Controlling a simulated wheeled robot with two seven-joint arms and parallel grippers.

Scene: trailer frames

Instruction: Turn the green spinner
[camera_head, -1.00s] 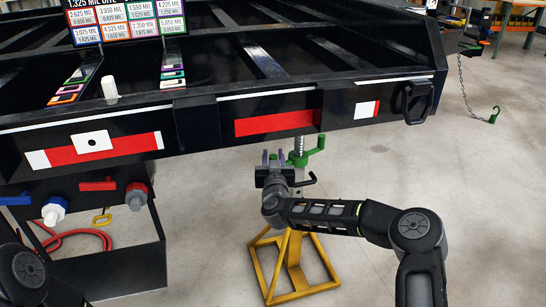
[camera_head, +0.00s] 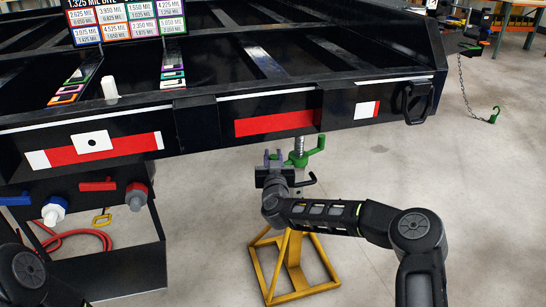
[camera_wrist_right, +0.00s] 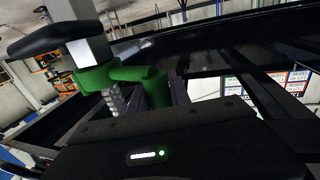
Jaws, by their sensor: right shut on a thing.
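The green spinner (camera_head: 313,153) is a cranked green handle on a threaded screw under the trailer's front edge, above a yellow stand. My right gripper (camera_head: 273,155) is just left of it, fingers pointing up, shut on a part of it. In the right wrist view the green spinner (camera_wrist_right: 120,76) shows large, with its upright green part close to a purplish finger. The gripper's body hides the lower part of the grip. My left arm shows only at the bottom left corner; its gripper is out of view.
The black trailer frame (camera_head: 215,117) with red and white strips spans above. The yellow stand (camera_head: 257,275) rests on the floor below my right arm. A black panel with coloured connectors (camera_head: 137,196) and a red hose (camera_head: 85,238) is at left.

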